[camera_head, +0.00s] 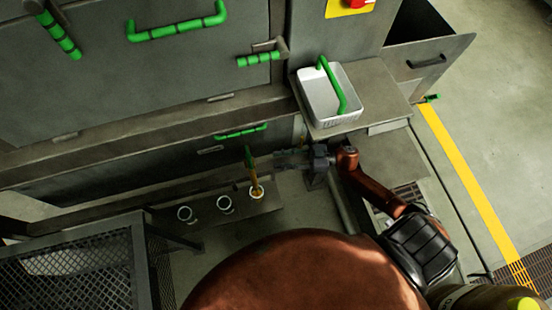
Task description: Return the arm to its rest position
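My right arm (378,190) comes in from the lower right and reaches left over the area below the white basket. Its gripper (280,160) points left and looks small and dark; I cannot make out whether its fingers are apart or closed. A tool with a green top and an orange-yellow shaft (254,177) stands nearly upright in the right-hand ring of a low ledge. The gripper is just right of this tool, with a small gap seeming to show between them. My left gripper is not in view.
A white basket (314,108) with a green handle sits on a metal shelf. Grey machine panels with green handles (178,30) stand behind. A mesh-sided frame (140,262) is at lower left. Open floor lies right of the yellow line (470,180).

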